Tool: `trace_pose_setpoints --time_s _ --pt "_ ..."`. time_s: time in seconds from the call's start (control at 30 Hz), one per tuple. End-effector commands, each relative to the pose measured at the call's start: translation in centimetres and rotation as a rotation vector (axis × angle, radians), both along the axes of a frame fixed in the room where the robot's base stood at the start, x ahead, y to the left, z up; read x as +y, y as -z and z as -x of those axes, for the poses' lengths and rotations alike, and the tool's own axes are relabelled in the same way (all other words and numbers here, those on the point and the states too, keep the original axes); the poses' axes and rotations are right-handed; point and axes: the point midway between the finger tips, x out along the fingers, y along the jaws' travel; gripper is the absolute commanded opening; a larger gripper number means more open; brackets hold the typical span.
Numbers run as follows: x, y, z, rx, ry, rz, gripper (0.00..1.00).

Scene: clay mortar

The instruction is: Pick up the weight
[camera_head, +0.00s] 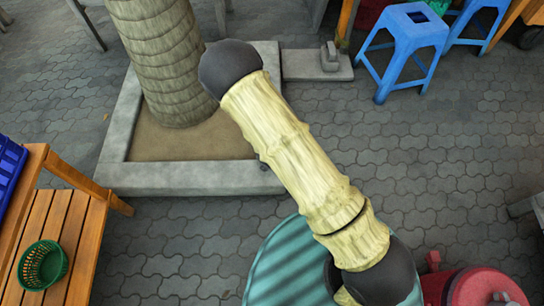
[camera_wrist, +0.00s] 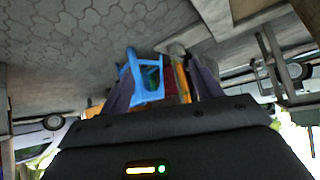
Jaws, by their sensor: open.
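I cannot pick out the weight for certain. A small grey object with a narrow raised top (camera_head: 330,57) sits on a low stone slab in the head view, and it may be the weight. My gripper (camera_wrist: 163,82) shows in the wrist view with its two dark fingers apart and nothing held between them. A blue stool (camera_wrist: 146,76) shows beyond the fingers, well away from them. In the head view my arm crosses the middle, and the gripper itself cannot be made out there.
A stone-edged planter (camera_head: 190,178) with a thick trunk stands at left centre. A wooden bench (camera_head: 60,225) holds a green basket (camera_head: 43,264) at lower left. A blue stool (camera_head: 406,36) stands at upper right. Red items (camera_head: 480,288) lie at lower right. Paving (camera_head: 450,140) is clear at right.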

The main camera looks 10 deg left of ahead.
Motion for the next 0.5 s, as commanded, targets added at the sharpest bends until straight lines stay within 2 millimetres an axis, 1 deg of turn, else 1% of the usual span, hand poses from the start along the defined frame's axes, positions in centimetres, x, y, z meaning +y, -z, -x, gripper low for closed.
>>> trace_pose_setpoints --time_s 0.03,0.1,0.3,0.5 --pt "0.4 3.7 0.3 -0.035 -0.012 0.021 0.64" --pt "0.8 6.4 0.5 -0.092 -0.024 0.042 0.64" --pt "1.8 13.5 1.3 -0.271 -0.083 0.089 0.64" --pt "2.9 19.7 2.6 -0.466 -0.180 0.120 0.64"
